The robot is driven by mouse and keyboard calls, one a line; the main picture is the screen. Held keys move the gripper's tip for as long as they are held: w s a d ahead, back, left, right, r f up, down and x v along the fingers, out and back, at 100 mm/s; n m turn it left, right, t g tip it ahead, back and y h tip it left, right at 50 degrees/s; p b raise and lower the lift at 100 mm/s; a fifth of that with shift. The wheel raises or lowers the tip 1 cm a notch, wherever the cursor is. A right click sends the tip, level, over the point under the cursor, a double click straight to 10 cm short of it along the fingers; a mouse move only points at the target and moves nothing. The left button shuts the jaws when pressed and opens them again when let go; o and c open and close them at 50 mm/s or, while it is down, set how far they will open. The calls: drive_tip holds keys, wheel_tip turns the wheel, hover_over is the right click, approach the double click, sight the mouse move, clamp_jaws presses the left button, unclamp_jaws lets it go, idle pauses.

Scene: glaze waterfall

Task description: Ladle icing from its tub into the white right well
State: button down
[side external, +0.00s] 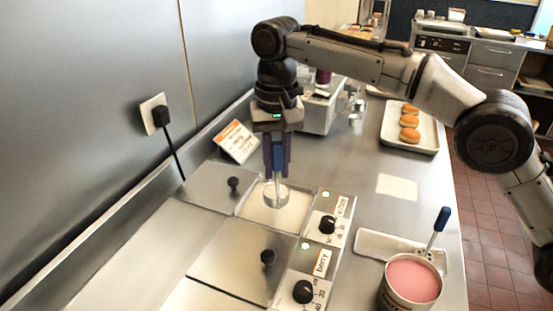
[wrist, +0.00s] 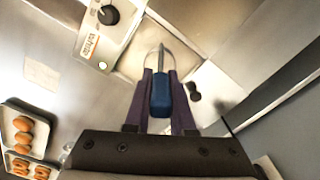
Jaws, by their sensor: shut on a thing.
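My gripper (side external: 277,165) is shut on the blue handle (side external: 279,155) of a ladle and points down. The handle also shows between the purple fingers in the wrist view (wrist: 160,95). The ladle's pale round bowl (side external: 276,196) hangs over the uncovered well (side external: 290,216) beside the white dial (side external: 327,225). I cannot tell whether the bowl holds icing, or its exact height. The well's visible floor looks pale and bare. A tub of pink icing (side external: 412,280) stands at the front right, away from my gripper. A second blue-handled tool (side external: 438,228) leans at its rim.
A closed lid with a black knob (side external: 215,186) lies left of the open well. The berry section has another lid (side external: 235,262) and a dial (side external: 303,291). A pale tray (side external: 375,243) lies behind the tub. A bun tray (side external: 397,137) and a sign (side external: 237,141) stand farther back.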

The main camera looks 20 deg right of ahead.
drive_tip(key=shift+s+d+r+t+y, duration=0.2)
drive_tip(key=shift+d+y, duration=0.35)
drive_tip(key=shift+y, duration=0.25)
drive_tip(key=shift+s+d+r+t+y, duration=0.1)
drive_tip(key=shift+d+t+y, duration=0.1)
drive_tip(key=shift+d+y, duration=0.5)
drive_tip(key=s+d+f+t+y, duration=0.1)
drive_tip(key=d+y, duration=0.4)
drive_tip(key=y, duration=0.5)
drive_tip(key=shift+s+d+f+t+y, duration=0.25)
drive_tip(key=shift+d+f+t+y, duration=0.15)
drive_tip(key=shift+f+t, duration=0.35)
idle(2.4)
drive_tip(key=shift+r+g+h, duration=0.55)
drive_tip(key=shift+r+h, duration=0.3)
drive_tip(key=shift+h, duration=1.45)
drive_tip(key=shift+r+g+h, duration=0.55)
drive_tip(key=shift+r+h, duration=0.3)
drive_tip(key=shift+h, duration=1.45)
drive_tip(key=shift+r+g+h, duration=0.55)
drive_tip(key=shift+r+h, duration=0.3)
drive_tip(key=shift+h, duration=1.45)
